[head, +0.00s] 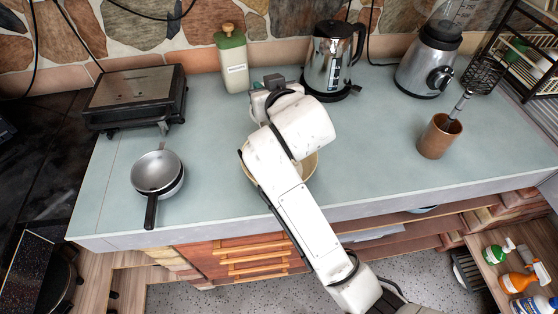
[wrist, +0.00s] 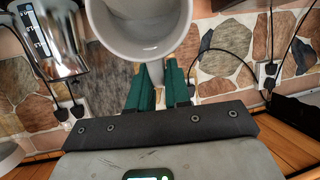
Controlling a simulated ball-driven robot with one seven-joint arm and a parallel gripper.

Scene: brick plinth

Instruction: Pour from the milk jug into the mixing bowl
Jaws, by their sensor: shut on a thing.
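In the wrist view, a white jug (wrist: 146,48) fills the top middle, with its round opening partly in view. My gripper (wrist: 157,70) has green fingers shut on the jug's near side; the exact grip on it is partly hidden. I cannot tell whether milk is inside. In the head view, my white arm hides the jug and most of my gripper. The cream mixing bowl (head: 310,169) stands on the counter beneath my arm, with only parts of its rim and side showing. Its inside is hidden.
A blender (head: 428,65) and a brown utensil pot (head: 438,137) are right. A press grill (head: 135,95) and pans (head: 157,172) are left. The counter (head: 375,145) is clear right of the bowl.

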